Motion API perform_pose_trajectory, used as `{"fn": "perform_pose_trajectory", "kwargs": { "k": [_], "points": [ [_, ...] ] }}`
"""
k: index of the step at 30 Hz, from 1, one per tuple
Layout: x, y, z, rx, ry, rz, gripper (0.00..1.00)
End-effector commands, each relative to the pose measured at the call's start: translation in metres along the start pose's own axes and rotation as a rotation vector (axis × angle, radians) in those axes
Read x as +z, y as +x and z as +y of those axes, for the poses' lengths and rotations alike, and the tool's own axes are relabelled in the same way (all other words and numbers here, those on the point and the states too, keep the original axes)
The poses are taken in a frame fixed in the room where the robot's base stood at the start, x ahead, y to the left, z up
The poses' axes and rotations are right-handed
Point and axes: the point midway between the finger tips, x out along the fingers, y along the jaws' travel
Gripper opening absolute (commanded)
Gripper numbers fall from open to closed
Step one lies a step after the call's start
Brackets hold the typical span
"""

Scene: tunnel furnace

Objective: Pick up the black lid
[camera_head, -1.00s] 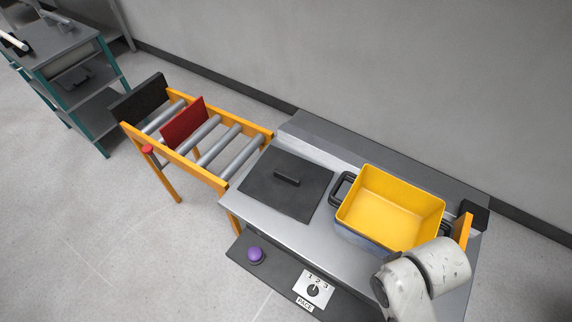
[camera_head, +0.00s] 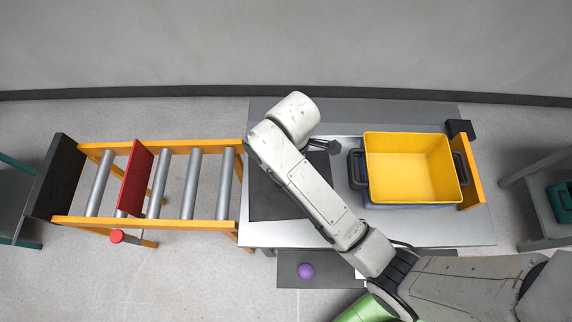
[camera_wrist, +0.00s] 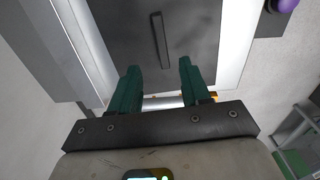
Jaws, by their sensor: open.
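The black lid (camera_head: 270,200) lies flat on the steel table top, left of the yellow-lined box, partly covered by my arm in the head view. In the wrist view the lid (camera_wrist: 195,28) fills the upper middle, with its raised bar handle (camera_wrist: 160,40) running nearly lengthwise. My gripper (camera_wrist: 160,72) is open and empty above the lid. Its two green fingers point toward the lid, apart from each other, and the handle shows beyond and between their tips. The gripper's height above the lid is hard to tell.
The yellow-lined box (camera_head: 410,165) with black side handles stands right of the lid. A roller conveyor (camera_head: 150,185) with a red plate (camera_head: 135,180) adjoins the table's left end. A purple button (camera_head: 306,271) sits on the front panel. A wall runs along the back.

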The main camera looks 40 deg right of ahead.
Motion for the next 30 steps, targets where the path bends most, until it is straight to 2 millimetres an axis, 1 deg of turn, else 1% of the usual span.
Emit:
{"fn": "perform_pose_trajectory", "kwargs": {
  "k": [1,6,14,21,25,30],
  "points": [
    [0.001,0.009,-0.001,-0.004,0.0,-0.003,0.47],
    [0.001,0.033,-0.001,-0.002,0.002,-0.002,0.47],
    [0.001,0.051,-0.002,-0.003,0.004,-0.002,0.47],
    [0.001,0.085,-0.003,-0.001,0.005,-0.001,0.47],
    [0.001,0.093,-0.003,0.0,0.005,0.0,0.47],
    [0.001,0.094,-0.003,0.0,0.005,0.001,0.47]
  ]
}}
